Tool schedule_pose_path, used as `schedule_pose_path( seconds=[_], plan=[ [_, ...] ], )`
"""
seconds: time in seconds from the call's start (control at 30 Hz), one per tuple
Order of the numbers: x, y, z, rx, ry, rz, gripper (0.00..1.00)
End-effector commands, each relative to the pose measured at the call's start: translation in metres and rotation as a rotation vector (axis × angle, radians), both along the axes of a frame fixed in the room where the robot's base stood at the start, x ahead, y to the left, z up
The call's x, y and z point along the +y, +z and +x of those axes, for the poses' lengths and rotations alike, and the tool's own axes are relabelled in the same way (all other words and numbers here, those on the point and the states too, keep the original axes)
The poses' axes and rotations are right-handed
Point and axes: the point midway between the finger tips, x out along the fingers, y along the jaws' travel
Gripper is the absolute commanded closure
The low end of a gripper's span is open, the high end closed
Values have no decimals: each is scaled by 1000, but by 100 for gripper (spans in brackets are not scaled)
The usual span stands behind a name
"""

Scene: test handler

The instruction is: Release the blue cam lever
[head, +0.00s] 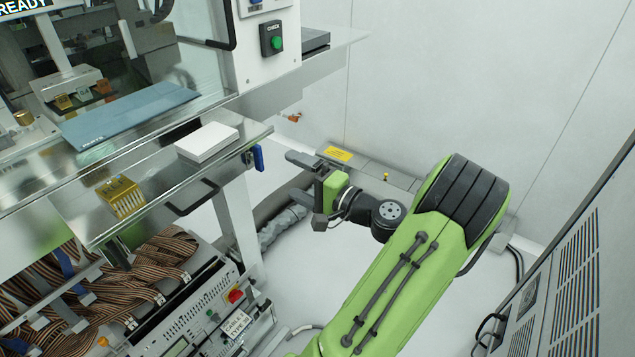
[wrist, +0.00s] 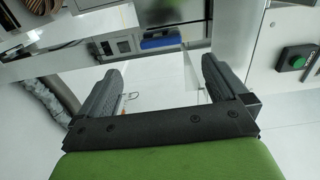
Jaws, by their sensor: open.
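The blue cam lever (head: 258,157) is on the right end of the machine's metal shelf and hangs roughly upright. In the wrist view a blue bar (wrist: 161,42), which looks like the same lever, lies beyond the fingertips, between them across the picture. My gripper (head: 294,174) is to the right of the lever, apart from it. In the wrist view my gripper (wrist: 160,72) has its two dark fingers wide apart with nothing between them. How the lever is fixed to the shelf is too small to tell.
A white box (head: 207,142) and a gold pin block (head: 121,196) sit on the metal shelf (head: 75,212). A panel with a green CHECK button (head: 276,42) is above. Ribbon cables (head: 150,262) fill the space below.

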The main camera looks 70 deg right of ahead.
Motion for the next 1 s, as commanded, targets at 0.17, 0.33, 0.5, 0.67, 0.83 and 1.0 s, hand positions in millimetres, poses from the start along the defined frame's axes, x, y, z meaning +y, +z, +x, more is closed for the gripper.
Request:
schedule_pose_path(
  seconds=[0.17,0.33,0.5,0.67,0.83,1.0],
  plan=[
    [9,2,-42,-1,-5,2,0],
    [13,1,-59,-1,-1,-1,0],
    [14,0,-59,0,1,-1,0],
    [14,0,-59,0,1,-1,0],
    [13,0,-59,0,1,-1,0],
    [14,0,-58,2,4,-1,0]
  ],
)
